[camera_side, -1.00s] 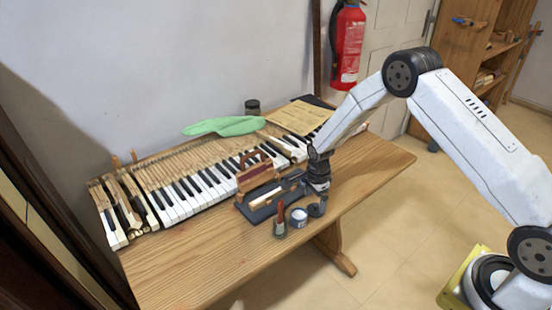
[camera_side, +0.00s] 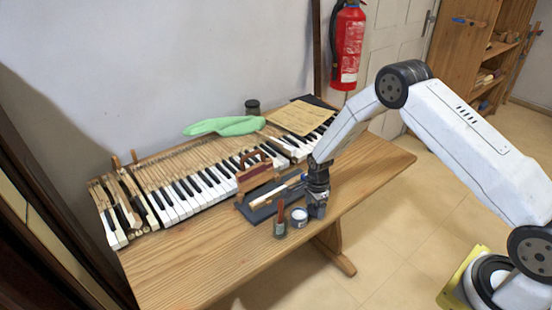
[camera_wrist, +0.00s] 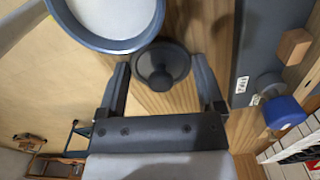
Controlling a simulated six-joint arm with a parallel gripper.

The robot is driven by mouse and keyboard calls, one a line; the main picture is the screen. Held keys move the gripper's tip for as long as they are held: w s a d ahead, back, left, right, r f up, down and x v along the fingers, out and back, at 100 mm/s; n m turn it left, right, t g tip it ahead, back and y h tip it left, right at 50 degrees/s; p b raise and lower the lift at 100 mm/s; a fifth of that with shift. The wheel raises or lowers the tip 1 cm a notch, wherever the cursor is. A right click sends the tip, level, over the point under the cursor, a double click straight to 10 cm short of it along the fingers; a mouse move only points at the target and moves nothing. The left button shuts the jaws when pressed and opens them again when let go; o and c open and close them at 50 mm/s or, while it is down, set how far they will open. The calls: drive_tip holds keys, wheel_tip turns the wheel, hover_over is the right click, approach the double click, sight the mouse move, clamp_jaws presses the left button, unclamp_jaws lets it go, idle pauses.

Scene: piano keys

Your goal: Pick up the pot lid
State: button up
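The pot lid (camera_wrist: 162,64) is a dark round disc with a raised knob, lying on the wooden table in the wrist view. My gripper (camera_wrist: 161,66) is open, with one finger on each side of the lid. I cannot tell whether either finger touches it. In the side view my gripper (camera_side: 316,211) is low over the table, just right of the open pot, and largely hides the lid. The pot (camera_side: 299,217) is small with white contents, and its rim also shows at the top of the wrist view (camera_wrist: 148,38).
A dark bottle with a red-topped tool (camera_side: 280,222) stands left of the pot. A dark tray (camera_side: 250,212) with tools lies behind it. The piano keys (camera_side: 190,198) run along the back. The table's front right (camera_side: 365,190) is clear.

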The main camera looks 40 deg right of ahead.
drive_tip(key=c, duration=0.5)
drive_tip(key=shift+r, duration=0.15)
drive_tip(key=shift+r, duration=0.4)
drive_tip(key=s+a+r, duration=0.1)
drive_tip(key=s+r, duration=1.1)
drive_tip(key=s, duration=0.2)
drive_tip(key=shift+a, duration=0.15)
drive_tip(key=shift+w, duration=0.1)
drive_tip(key=w+a+f, duration=0.1)
drive_tip(key=w+a, duration=0.2)
drive_tip(key=w, duration=0.4)
drive_tip(key=w+a+f, duration=0.1)
drive_tip(key=w+a, duration=0.1)
drive_tip(key=w, duration=0.4)
drive_tip(key=shift+w+a, duration=0.35)
drive_tip(key=shift+a, duration=0.05)
